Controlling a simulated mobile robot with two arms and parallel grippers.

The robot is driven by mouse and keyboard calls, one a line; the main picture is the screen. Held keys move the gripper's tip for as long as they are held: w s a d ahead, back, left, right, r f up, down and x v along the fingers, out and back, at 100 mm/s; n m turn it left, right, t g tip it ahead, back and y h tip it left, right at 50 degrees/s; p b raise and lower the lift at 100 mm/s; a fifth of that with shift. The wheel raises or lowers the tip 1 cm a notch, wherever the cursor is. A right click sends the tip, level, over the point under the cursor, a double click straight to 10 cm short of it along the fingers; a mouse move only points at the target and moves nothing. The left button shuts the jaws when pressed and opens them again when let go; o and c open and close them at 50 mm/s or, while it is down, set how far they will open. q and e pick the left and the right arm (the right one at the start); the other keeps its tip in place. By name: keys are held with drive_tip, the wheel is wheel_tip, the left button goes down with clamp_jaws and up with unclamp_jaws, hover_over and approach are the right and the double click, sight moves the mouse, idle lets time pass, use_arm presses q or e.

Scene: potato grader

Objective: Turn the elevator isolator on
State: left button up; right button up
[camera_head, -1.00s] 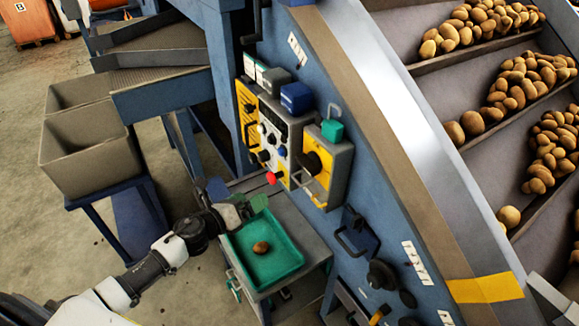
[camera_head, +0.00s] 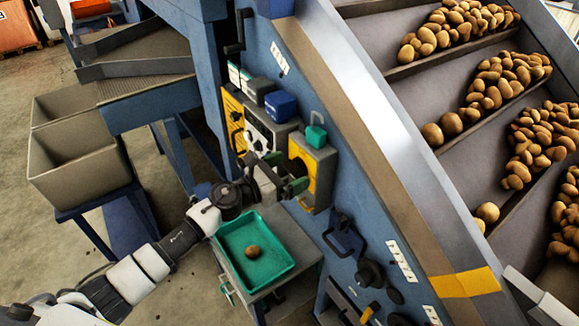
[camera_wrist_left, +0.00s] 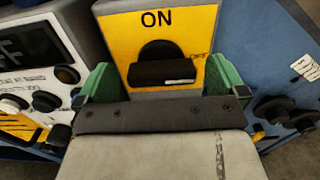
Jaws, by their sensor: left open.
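The elevator isolator (camera_head: 325,157) is a grey box with a yellow face on the machine's blue side wall. In the left wrist view its yellow face (camera_wrist_left: 190,22) reads ON at the top and OFF at the right. Its black rotary handle (camera_wrist_left: 160,74) lies level, with a pale mark at its right end, toward OFF. My left gripper (camera_head: 287,173) is open in front of the isolator. In the left wrist view its green fingertips (camera_wrist_left: 160,82) stand on either side of the handle, with gaps showing. In the head view the gripper hides the handle. My right gripper is not in view.
A control panel (camera_head: 258,135) with knobs sits directly left of the isolator. A green tray (camera_head: 226,240) holding one potato stands below my left arm. A black handle (camera_head: 343,238) sticks out from the wall lower right. Potatoes lie on the elevator's flights at right.

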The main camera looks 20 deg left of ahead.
use_arm(q)
drive_tip(key=shift+w+d, duration=0.25)
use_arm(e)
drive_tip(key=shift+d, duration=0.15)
use_arm(q)
drive_tip(key=c, duration=0.9)
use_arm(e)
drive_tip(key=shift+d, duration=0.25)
